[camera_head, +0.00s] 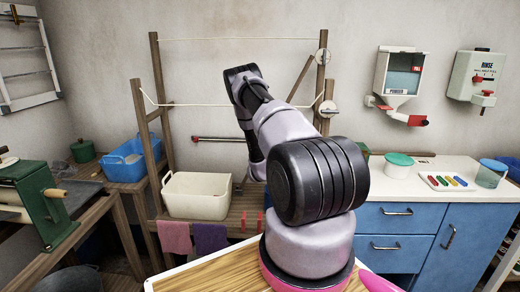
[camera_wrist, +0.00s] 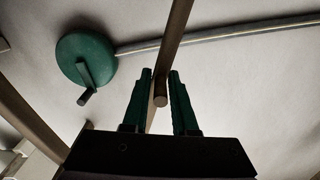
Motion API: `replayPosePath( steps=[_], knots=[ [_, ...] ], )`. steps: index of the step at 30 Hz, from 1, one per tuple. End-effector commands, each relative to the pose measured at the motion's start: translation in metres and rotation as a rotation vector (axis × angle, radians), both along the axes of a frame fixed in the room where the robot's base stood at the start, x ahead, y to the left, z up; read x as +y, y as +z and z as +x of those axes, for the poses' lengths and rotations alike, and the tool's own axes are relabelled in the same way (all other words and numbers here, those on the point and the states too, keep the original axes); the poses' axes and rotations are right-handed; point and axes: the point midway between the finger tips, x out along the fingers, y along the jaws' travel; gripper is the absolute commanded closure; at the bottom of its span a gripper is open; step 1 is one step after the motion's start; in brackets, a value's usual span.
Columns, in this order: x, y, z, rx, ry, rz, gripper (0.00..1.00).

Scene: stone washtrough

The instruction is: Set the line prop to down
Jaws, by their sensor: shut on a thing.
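In the wrist view, a brown wooden bar, which I take to be the line prop (camera_wrist: 174,35), comes down from the top edge. Its round end (camera_wrist: 160,100) sits between the two green fingers of my gripper (camera_wrist: 160,74), which is shut on it. In the head view, a slanting wooden bar (camera_head: 301,77) leans by the right post of the clothes-line frame; its lower part is behind my arm. I cannot tell surely that it is the same bar. My gripper is hidden behind my arm in the head view.
The wooden frame's left post (camera_head: 157,75), sagging line (camera_head: 195,105) and white tub (camera_head: 197,196) stand around the arm. Blue drawers (camera_head: 395,222) are at right.

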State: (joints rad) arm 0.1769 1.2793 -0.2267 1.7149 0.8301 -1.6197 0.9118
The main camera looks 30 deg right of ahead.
Motion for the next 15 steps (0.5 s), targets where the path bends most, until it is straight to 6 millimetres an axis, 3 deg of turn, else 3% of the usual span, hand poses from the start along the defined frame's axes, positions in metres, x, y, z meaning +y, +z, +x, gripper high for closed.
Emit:
replayPosePath(
  steps=[3,4,5,15],
  knots=[
    [-0.0046,-0.0031,-0.0045,0.009,-0.010,0.000,1.00],
    [-0.0047,-0.0033,-0.0046,0.009,-0.011,0.000,0.62],
    [-0.0047,-0.0033,-0.0047,0.009,-0.011,0.000,0.53],
    [-0.0026,-0.0021,-0.0029,0.006,-0.007,0.000,0.53]
  ],
)
